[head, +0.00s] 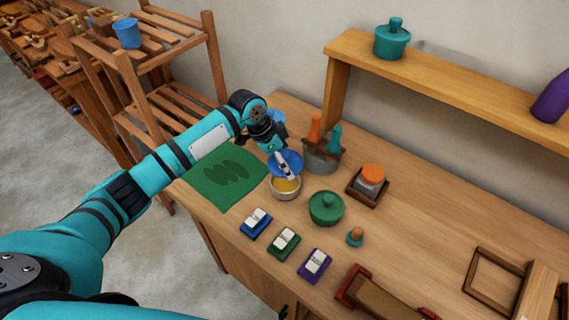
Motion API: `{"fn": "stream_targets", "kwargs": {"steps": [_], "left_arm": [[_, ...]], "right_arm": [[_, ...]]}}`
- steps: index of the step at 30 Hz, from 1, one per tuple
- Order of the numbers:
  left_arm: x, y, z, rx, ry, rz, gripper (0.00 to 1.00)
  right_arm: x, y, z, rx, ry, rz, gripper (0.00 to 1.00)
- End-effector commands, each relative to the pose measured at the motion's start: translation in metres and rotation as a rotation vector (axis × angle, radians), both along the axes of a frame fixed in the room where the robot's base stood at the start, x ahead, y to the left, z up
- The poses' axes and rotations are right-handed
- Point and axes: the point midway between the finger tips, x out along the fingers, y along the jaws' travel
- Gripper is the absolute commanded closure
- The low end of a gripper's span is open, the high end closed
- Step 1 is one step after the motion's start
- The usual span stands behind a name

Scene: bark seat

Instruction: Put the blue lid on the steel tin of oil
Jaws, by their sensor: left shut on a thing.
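The steel tin of oil (286,189) stands on the bench at the front, and yellow oil shows in its open mouth. My left gripper (283,160) is shut on the blue lid (291,170) and holds it tilted just above and behind the tin. The lid covers the tin's far rim from sight. I cannot tell whether lid and rim touch. My right gripper is not in the head view.
A green mat (226,178) lies left. Several coloured blocks (284,241) lie in front.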

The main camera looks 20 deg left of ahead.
Motion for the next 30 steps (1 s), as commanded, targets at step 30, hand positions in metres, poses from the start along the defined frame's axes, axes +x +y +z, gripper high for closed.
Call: {"fn": "stream_targets", "kwargs": {"steps": [30], "left_arm": [[0.0,0.0,-0.067,0.0,0.0,0.0,0.4]], "right_arm": [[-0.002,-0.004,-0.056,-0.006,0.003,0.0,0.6]]}}
